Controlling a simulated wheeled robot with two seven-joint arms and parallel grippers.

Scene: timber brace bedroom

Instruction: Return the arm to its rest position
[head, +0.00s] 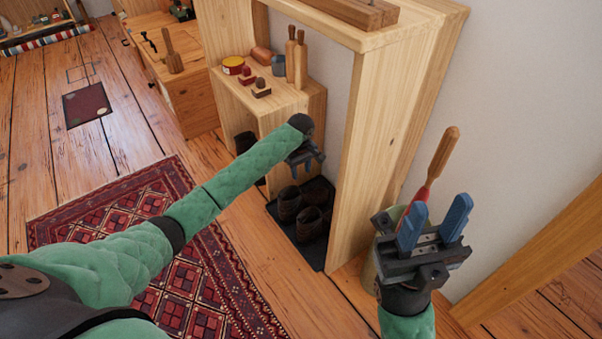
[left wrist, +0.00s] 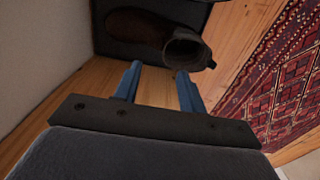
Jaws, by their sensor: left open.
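My left arm reaches out in its green sleeve, and its left gripper (head: 309,165) is open and empty beside the wooden unit, above the boots. In the left wrist view its two blue fingers (left wrist: 157,75) are apart with bare floor between them. A dark brown boot (left wrist: 183,50) lies just beyond the fingertips there, apart from them as far as I can tell. My right gripper (head: 436,215) points up at the right with its blue fingers apart and nothing between them.
Two dark boots (head: 288,204) stand on a black tray (head: 312,250) beside the tall wooden unit (head: 385,130). A low shelf (head: 290,98) holds tins, brushes and small blocks. A red patterned rug (head: 122,210) covers the floor.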

